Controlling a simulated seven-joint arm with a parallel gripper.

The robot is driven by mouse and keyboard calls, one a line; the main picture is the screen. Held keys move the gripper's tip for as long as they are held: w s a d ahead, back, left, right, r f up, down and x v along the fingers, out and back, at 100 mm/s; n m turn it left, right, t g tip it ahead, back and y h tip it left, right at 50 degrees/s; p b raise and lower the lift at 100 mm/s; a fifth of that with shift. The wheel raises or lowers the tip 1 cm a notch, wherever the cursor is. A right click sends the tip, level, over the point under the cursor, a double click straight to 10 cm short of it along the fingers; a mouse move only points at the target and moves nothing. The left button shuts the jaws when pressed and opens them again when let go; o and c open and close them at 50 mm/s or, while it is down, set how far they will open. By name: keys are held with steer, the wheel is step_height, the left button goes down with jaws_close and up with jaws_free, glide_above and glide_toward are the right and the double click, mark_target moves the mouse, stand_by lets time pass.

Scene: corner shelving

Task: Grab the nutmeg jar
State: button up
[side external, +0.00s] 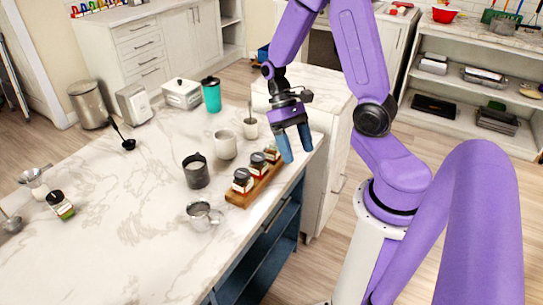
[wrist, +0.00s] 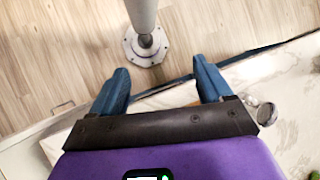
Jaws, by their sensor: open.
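Three small spice jars with dark lids stand in a row on a wooden rack (side external: 265,189) near the counter's edge: a near jar (side external: 242,181), a middle jar (side external: 258,165) and a far jar (side external: 272,154). Another dark-lidded jar (side external: 60,206) with a green and white label stands alone at the far left of the counter. The labels are too small to read, so I cannot tell which is nutmeg. My gripper (side external: 297,154) is open and empty, fingers pointing down, just right of the far jar. In the wrist view its blue fingers (wrist: 160,68) are spread apart with floor beyond them.
A metal pitcher (side external: 204,216), a dark mug (side external: 196,171), a white mug (side external: 224,145) and a white cup with a utensil (side external: 250,127) stand left of the rack.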

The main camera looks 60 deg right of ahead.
steer(key=d+f+m+t+y, duration=0.2)
steer(key=d+f+m+y, duration=0.2)
steer(key=d+m+y, duration=0.3)
steer(key=m+t+h, duration=0.8)
steer(key=m+t, duration=1.4)
steer(key=m, duration=0.4)
glide_toward(278, 155)
steer(key=w, duration=0.5)
steer(key=shift+f, duration=0.2)
steer(key=w, duration=0.2)
steer(key=w+a, duration=0.1)
steer(key=w, duration=0.1)
steer(key=shift+w+a+r, duration=0.1)
steer(key=shift+w, duration=0.5)
steer(key=c, duration=1.1)
